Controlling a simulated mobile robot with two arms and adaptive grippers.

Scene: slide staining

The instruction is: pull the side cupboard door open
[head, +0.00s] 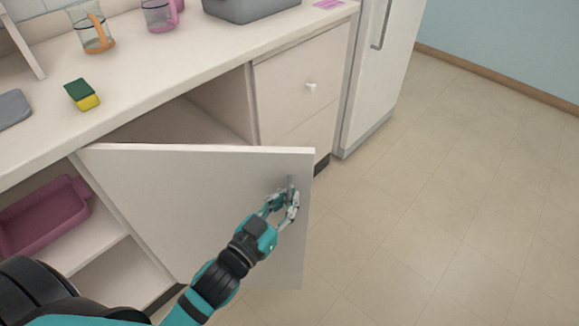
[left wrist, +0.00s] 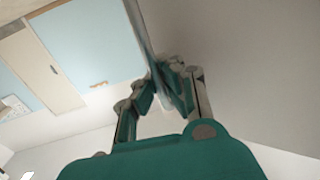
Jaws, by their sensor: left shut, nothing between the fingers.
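The white side cupboard door (head: 200,190) stands swung out from the counter front, with dark openings behind it. Its small grey handle (head: 290,181) is near the free upper right edge. My left gripper (head: 291,193) is at the door's face by the handle, its fingers shut with nothing between them. Whether the fingers touch the handle or door cannot be told. In the left wrist view the fingers (left wrist: 166,72) come together close to a pale panel (left wrist: 245,65), which seems to be the door. My right gripper is not in view.
A pink tub (head: 45,222) sits on the open shelf at left. A drawer front (head: 300,85) and white fridge (head: 375,75) stand to the right. The counter holds a sponge (head: 82,95), jugs and a grey bin (head: 245,9). Tiled floor (head: 450,190) at right is clear.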

